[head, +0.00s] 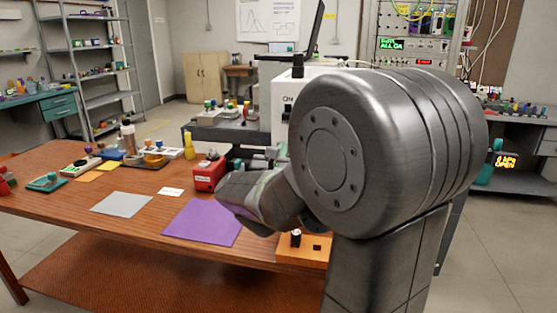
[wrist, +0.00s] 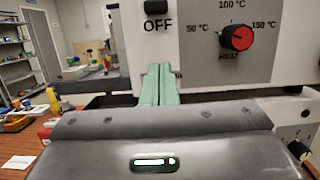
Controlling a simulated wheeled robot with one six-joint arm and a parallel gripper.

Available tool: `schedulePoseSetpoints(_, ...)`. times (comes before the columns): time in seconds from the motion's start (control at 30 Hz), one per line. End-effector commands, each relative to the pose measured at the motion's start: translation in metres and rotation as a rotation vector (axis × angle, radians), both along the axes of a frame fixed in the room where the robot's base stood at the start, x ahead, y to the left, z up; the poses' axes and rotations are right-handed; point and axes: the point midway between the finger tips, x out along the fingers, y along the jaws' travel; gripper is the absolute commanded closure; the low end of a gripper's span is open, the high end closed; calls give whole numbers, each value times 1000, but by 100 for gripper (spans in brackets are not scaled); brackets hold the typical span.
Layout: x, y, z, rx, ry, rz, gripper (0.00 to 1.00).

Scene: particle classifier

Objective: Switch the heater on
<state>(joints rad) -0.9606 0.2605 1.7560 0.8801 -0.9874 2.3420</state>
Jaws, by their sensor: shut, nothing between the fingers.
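The heater's grey panel (wrist: 212,62) shows in the wrist view, with a red and black round knob (wrist: 237,38) above a HEAT label. Marks of 50, 100 and 150 °C stand around the knob. A black switch (wrist: 156,6) sits above the word OFF, left of the panel. My gripper (wrist: 160,70) has its green fingers shut together and empty. The fingertips are below the OFF label, to the left of and lower than the knob; contact cannot be told. In the head view, my arm hides most of the white machine (head: 277,97).
A wooden table (head: 60,215) holds a purple mat (head: 203,222), a grey mat (head: 121,204), a red box (head: 208,175) and a yellow bottle (head: 189,146). Another knob (wrist: 299,150) shows at the lower right of the wrist view. Shelves stand at the far left.

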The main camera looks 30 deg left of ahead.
Motion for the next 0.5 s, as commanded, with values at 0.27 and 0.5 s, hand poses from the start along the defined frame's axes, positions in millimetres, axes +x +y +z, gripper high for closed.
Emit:
schedulePoseSetpoints(0.27, 18, 4, 35, 4, -2, 1, 100)
schedulePoseSetpoints(0.5, 18, 5, 46, 1, -1, 1, 100)
